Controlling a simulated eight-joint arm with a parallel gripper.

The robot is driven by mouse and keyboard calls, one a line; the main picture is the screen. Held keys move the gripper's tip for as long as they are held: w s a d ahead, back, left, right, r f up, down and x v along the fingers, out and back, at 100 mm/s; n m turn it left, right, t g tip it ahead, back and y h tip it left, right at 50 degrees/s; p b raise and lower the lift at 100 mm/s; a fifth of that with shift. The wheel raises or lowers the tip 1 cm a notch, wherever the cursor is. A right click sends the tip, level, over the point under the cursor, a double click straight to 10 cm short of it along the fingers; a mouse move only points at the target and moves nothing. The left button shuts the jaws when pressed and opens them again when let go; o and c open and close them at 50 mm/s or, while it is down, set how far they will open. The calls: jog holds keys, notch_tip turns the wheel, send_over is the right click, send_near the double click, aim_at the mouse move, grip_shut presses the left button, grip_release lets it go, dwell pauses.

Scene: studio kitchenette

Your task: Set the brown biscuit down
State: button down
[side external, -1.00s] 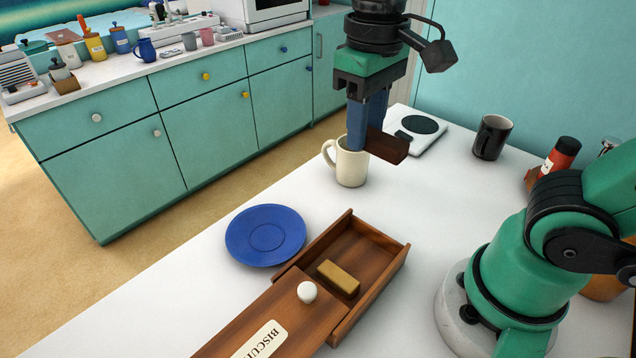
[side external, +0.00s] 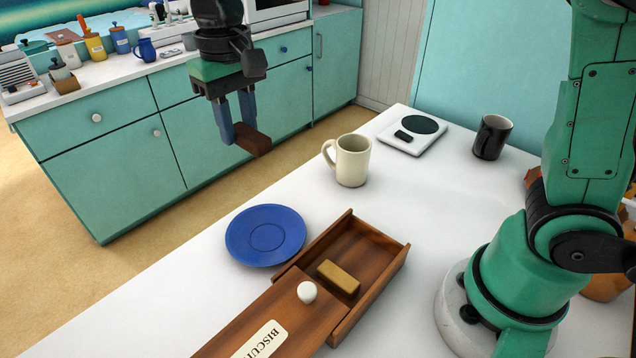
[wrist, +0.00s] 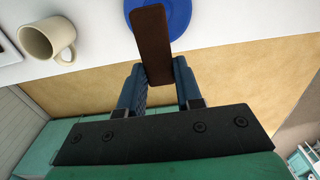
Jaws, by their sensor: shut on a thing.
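The brown biscuit (side external: 252,140) is a dark brown bar held between the fingertips of my gripper (side external: 240,132), which is shut on it. In the side view it hangs in the air, up and left of the blue plate, in front of the teal cabinets. The wrist view shows the biscuit (wrist: 152,45) sticking out past the blue fingers, covering part of the blue plate (wrist: 180,15). In the side view the empty blue plate (side external: 250,248) lies flat on the white counter. The wooden biscuit box (side external: 372,282) is partly open, with a tan biscuit (side external: 338,278) inside.
A cream mug (side external: 352,160) stands on the counter behind the plate. A white scale (side external: 398,142) and a black mug (side external: 491,138) are farther back. The box's sliding lid (side external: 275,318) has a white knob (side external: 307,292).

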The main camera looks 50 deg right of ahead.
aim_at(260, 231)
notch_tip(260, 231, down, 18)
jog(key=shift+r, duration=0.25)
jog(key=shift+f, duration=0.15)
jog(key=c, duration=0.6)
grip_release()
notch_tip(260, 231, up, 12)
jog(key=s+d+r+t, duration=0.1)
jog(key=s+d+t, duration=0.6)
jog(key=d, duration=0.3)
jog(key=shift+s+d, duration=0.25)
jog(key=shift+s, duration=0.55)
